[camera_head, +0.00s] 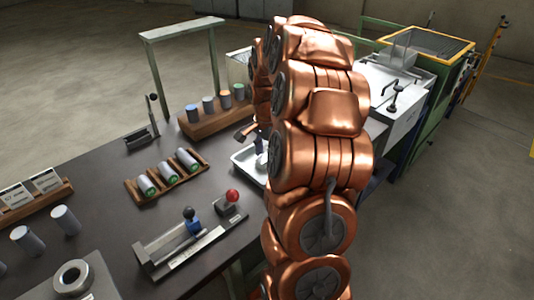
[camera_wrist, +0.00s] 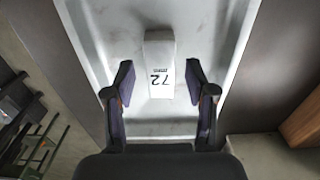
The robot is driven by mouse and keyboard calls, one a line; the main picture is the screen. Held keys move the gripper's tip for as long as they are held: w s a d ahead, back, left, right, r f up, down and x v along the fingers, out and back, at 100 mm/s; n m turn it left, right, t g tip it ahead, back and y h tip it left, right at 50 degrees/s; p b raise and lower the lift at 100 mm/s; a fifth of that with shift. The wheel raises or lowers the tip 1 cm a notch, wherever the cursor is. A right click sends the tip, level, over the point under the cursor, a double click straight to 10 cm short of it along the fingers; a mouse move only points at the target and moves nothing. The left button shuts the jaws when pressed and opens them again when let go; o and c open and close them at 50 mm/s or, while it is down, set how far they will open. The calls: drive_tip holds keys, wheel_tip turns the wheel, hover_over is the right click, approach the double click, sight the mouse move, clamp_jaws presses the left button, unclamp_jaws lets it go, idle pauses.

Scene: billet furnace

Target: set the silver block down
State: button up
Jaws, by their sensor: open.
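The silver block (camera_wrist: 159,48) lies in a pale metal tray (camera_wrist: 221,50) in the wrist view, with a white label reading 72 facing me. My gripper (camera_wrist: 160,82) is open, with one dark finger on each side of the block's near end. A gap shows between each finger and the block, so neither appears to touch it. In the head view, the tray (camera_head: 239,160) sits at the right part of the dark table. My copper arm covers much of it, and I cannot make out the block clearly there.
A wooden rack with several capped cylinders (camera_head: 214,112) stands behind the tray. Another rack of cylinders (camera_head: 167,174) lies left of it. A green-framed machine (camera_head: 428,90) stands at right. Bare tabletop (camera_head: 90,175) shows at left.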

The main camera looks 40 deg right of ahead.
sight(266, 157)
wheel_tip(266, 157, up, 12)
drive_tip(key=b, duration=0.2)
drive_tip(key=shift+a, duration=0.15)
drive_tip(key=s+a+n, duration=0.2)
drive_tip(key=a+n, duration=0.1)
drive_tip(key=a, duration=0.3)
drive_tip(key=s+a+f+n, duration=0.1)
drive_tip(key=s+a+n, duration=0.2)
drive_tip(key=a, duration=0.4)
drive_tip(key=s+a+n, duration=0.3)
drive_tip(key=a, duration=0.3)
drive_tip(key=shift+s+a+f+n+g, duration=0.15)
drive_tip(key=shift+a+n+g, duration=0.15)
drive_tip(key=shift+a+g, duration=0.1)
drive_tip(key=s+a+f+n, duration=0.3)
drive_tip(key=s+a+n, duration=0.1)
drive_tip(key=s, duration=0.4)
drive_tip(key=s+a+f+n+g, duration=0.1)
drive_tip(key=s+a+f+n, duration=0.2)
drive_tip(key=s, duration=0.5)
drive_tip(key=shift+s+a+f+n, duration=0.15)
drive_tip(key=shift+s+a+n, duration=0.1)
drive_tip(key=shift+a+n, duration=0.75)
drive_tip(key=shift+a, duration=0.15)
